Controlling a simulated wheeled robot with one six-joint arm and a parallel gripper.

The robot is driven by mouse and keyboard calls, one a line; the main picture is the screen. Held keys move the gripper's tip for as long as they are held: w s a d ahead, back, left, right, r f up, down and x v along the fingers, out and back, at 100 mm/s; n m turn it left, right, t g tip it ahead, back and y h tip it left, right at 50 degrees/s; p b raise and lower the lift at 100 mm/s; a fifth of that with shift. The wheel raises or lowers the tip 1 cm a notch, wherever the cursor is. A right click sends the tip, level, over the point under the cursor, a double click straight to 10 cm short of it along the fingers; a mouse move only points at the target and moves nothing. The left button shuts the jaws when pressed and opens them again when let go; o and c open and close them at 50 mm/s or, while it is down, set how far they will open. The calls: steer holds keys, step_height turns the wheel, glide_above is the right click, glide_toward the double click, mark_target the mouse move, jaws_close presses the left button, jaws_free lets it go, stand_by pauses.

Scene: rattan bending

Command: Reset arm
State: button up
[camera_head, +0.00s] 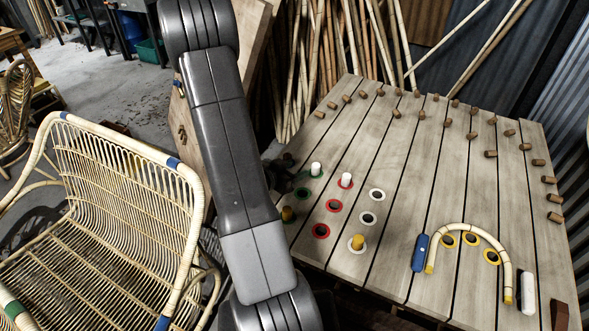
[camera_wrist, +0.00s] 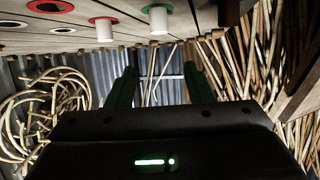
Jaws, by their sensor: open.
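My gripper (camera_wrist: 160,76) is open in the wrist view, with its two dark green fingers apart and nothing between them. In the head view my arm crosses the picture's left middle and hides most of the gripper; a dark part shows at the workbench's left edge. The slatted wooden workbench (camera_head: 400,150) fills the right side, and its top runs along the upper edge of the wrist view. A bent rattan arch (camera_head: 473,226) lies at its front right, next to a blue block (camera_head: 420,253) and a white peg (camera_head: 528,293).
White pegs stand in a green ring (camera_head: 316,170) and a red ring (camera_head: 346,181) near my gripper. Several wooden pegs (camera_head: 490,154) stand on the bench. A rattan chair (camera_head: 115,190) is at left. Rattan poles (camera_head: 320,60) lean behind.

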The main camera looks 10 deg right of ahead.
mark_target(316, 166)
steer(key=p+x, duration=0.1)
steer(key=x, duration=1.1)
steer(key=shift+f, duration=0.1)
steer(key=shift+w+f+b, duration=0.1)
steer(key=shift+f+b, duration=0.25)
steer(key=shift+f, duration=0.1)
